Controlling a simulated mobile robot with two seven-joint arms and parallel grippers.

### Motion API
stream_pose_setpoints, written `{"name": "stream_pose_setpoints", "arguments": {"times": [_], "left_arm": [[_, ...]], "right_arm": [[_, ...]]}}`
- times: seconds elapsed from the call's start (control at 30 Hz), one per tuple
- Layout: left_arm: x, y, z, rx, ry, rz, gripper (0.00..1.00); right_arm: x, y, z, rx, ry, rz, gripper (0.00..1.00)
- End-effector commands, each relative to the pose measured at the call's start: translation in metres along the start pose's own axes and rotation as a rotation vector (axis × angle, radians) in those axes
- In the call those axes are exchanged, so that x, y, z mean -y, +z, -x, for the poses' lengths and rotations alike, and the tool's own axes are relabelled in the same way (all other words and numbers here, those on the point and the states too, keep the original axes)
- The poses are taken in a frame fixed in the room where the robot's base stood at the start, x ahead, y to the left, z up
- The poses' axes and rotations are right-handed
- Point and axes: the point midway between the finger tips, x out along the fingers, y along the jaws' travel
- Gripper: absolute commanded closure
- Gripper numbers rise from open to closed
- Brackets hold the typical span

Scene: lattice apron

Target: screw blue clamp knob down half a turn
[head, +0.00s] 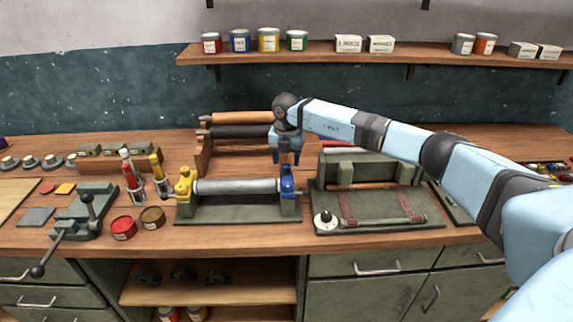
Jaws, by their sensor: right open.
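The blue clamp (287,184) stands at the right end of a grey roller (236,186) on a green cradle (238,214). Its knob is at the top, small and partly lost behind my fingertips. A matching yellow clamp (184,183) holds the roller's left end. My right gripper (288,161) points down directly over the blue clamp, with its fingers open. I cannot tell whether the fingers surround the knob or stop just above it. My left gripper is out of view.
A green press bed (375,213) with a white dial (325,220) stands close on the right. Ink tins (124,229) and tubes sit left of the cradle. A wooden rack of rollers (204,150) stands behind. A lever press (88,214) is further left.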

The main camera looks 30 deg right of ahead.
Motion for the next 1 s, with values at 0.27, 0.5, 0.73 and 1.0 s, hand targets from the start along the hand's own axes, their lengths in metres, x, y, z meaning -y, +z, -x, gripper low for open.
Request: {"name": "stream_pose_setpoints", "arguments": {"times": [0.27, 0.5, 0.73, 1.0], "left_arm": [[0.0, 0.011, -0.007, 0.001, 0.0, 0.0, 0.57], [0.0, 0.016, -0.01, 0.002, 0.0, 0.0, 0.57], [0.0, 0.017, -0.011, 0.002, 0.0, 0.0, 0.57], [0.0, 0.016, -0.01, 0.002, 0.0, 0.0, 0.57]], "right_arm": [[0.0, 0.001, 0.064, 0.004, 0.003, 0.0, 0.46], [0.0, 0.001, 0.104, 0.002, 0.002, -0.001, 0.46], [0.001, 0.0, 0.115, 0.0, 0.0, -0.001, 0.46], [0.0, 0.0, 0.116, 0.0, 0.0, -0.001, 0.46]]}}
